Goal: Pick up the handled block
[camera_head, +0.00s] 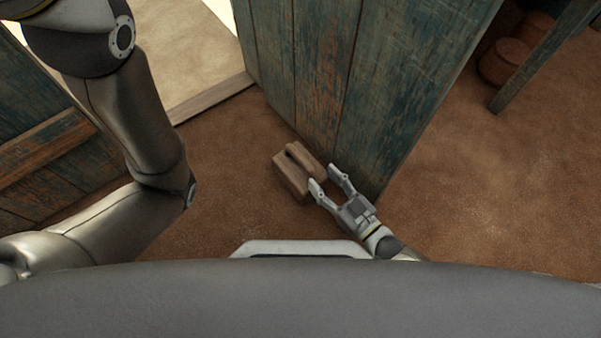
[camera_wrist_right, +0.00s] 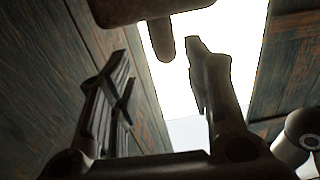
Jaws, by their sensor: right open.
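The handled block (camera_head: 290,177) is a brown wooden block with a raised handle bar (camera_head: 304,158) on its upper side. It shows below the head camera, beside the foot of the worn teal plank door. My right gripper (camera_head: 323,175) is open at its right side, with the fingertips close to the handle. In the right wrist view, part of the block (camera_wrist_right: 150,8) crosses the top edge and a rounded brown piece (camera_wrist_right: 162,40) hangs between the two open fingertips (camera_wrist_right: 157,52). I cannot tell whether they touch. My left arm shows, but its gripper is out of view.
The teal plank door (camera_head: 375,80) stands close behind the block and right gripper. Reddish-brown round pots (camera_head: 500,64) and a slanted wooden post (camera_head: 540,60) are at the upper right. Another plank panel (camera_head: 50,160) is at left. Brown floor (camera_head: 500,190) on the right is clear.

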